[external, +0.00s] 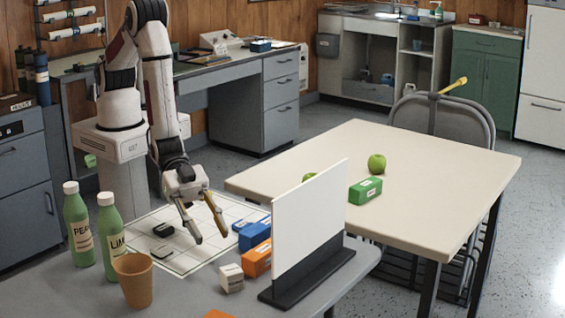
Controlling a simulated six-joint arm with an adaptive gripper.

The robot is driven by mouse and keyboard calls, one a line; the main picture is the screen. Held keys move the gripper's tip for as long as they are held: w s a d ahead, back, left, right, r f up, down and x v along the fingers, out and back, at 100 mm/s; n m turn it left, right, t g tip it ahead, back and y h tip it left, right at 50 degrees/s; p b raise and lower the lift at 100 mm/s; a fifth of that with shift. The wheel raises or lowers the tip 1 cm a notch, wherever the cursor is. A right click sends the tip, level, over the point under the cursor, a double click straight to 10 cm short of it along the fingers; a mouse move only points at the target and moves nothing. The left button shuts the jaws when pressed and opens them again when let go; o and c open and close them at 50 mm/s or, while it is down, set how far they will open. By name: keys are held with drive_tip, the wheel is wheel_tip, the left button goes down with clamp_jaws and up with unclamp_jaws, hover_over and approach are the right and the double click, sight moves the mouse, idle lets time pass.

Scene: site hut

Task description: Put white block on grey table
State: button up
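A small white block (231,278) with a dark marking sits on the grey table (190,299), left of the black foot of an upright white panel. My gripper (212,238) points down over the grey table, above and behind the white block in the picture. Its two fingers are spread apart with nothing between them. The white block is clear of the fingers.
An orange block (257,259) and blue blocks (255,234) stand beside the white panel (307,218). A white grid sheet (192,259) holds dark blocks (163,230). Bottles (111,239) and a brown cup (134,282) stand left. A cream table (450,165) is behind.

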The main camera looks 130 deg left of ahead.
drive_tip(key=s+a+r+n+g+y, duration=0.1)
drive_tip(key=a+r, duration=0.2)
drive_tip(key=r, duration=0.3)
drive_tip(key=a+r+y, duration=0.1)
drive_tip(key=a+r, duration=0.3)
drive_tip(key=r, duration=0.2)
drive_tip(key=s+a+r+n+g+y, duration=0.1)
drive_tip(key=s+a+r+g, duration=0.1)
drive_tip(key=s+a+r, duration=0.75)
drive_tip(key=s+a+r+g, duration=0.1)
drive_tip(key=s+a+r, duration=0.1)
drive_tip(key=s, duration=0.8)
drive_tip(key=s+a+r+n+g+y, duration=0.1)
drive_tip(key=s+a+r, duration=0.1)
drive_tip(key=s, duration=0.8)
drive_tip(key=s+a+r+n+g+y, duration=0.1)
drive_tip(key=s+a+r, duration=0.2)
drive_tip(key=s, duration=0.8)
drive_tip(key=shift+a+g, duration=0.35)
drive_tip(key=shift+g, duration=0.05)
